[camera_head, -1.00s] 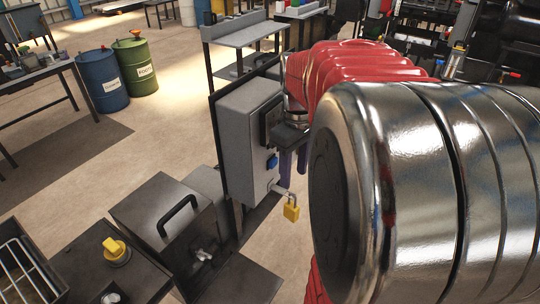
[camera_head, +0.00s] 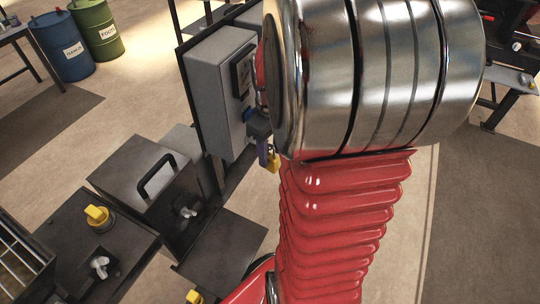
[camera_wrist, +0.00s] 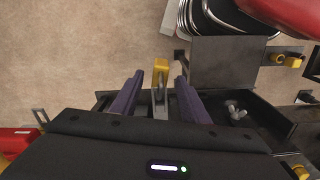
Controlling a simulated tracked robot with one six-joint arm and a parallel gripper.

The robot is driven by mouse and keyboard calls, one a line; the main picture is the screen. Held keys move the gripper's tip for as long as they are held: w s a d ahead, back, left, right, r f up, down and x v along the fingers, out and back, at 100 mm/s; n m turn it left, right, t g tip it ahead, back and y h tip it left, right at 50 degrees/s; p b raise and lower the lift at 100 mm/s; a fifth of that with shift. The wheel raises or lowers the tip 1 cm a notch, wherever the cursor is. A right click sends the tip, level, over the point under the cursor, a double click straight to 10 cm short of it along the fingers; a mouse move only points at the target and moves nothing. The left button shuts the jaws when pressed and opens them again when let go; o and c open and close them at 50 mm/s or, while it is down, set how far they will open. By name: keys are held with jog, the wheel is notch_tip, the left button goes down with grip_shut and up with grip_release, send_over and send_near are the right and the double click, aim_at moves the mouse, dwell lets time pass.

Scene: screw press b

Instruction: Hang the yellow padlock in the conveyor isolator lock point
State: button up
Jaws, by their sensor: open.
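The yellow padlock (camera_head: 273,161) shows at the lower right of the grey isolator box (camera_head: 222,95) in the head view, partly hidden by my gripper (camera_head: 264,152). In the wrist view the padlock's yellow body (camera_wrist: 161,66) lies just beyond the tips of my gripper (camera_wrist: 158,76). Its grey shackle lies between the two purple fingers, with a gap on both sides. The fingers are open and hold nothing. The padlock appears to be at the grey lock point under the box; I cannot tell exactly how the shackle sits in it.
A dark box with a black handle (camera_head: 157,178) stands left of and below the isolator. A yellow knob (camera_head: 97,214) sits on the dark bench beside it. Blue (camera_head: 65,45) and green (camera_head: 97,29) drums stand at the far left. Floor is clear between.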

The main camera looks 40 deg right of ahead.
jog(key=shift+f, duration=1.35)
grip_shut()
